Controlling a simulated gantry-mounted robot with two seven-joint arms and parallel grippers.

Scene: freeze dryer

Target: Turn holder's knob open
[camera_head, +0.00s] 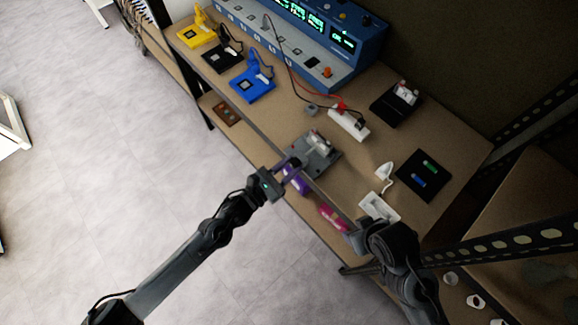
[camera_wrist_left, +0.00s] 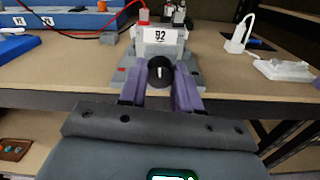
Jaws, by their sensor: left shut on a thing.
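The holder (camera_head: 325,158) is a grey base with a white block on top, near the table's front edge. In the left wrist view the white block (camera_wrist_left: 158,38) carries a label that seems to read 92. Its round black knob (camera_wrist_left: 160,72) has a white mark, which looks close to upright, and faces my left wrist camera. My left gripper (camera_head: 297,172) has purple fingers and is shut on the knob, one finger on each side (camera_wrist_left: 160,88). My right gripper (camera_head: 333,218) shows pink fingers near the front edge; its opening is unclear.
A blue console (camera_head: 310,45) stands at the back. Yellow (camera_head: 196,36), black (camera_head: 222,57) and blue (camera_head: 252,85) stands are at the left.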

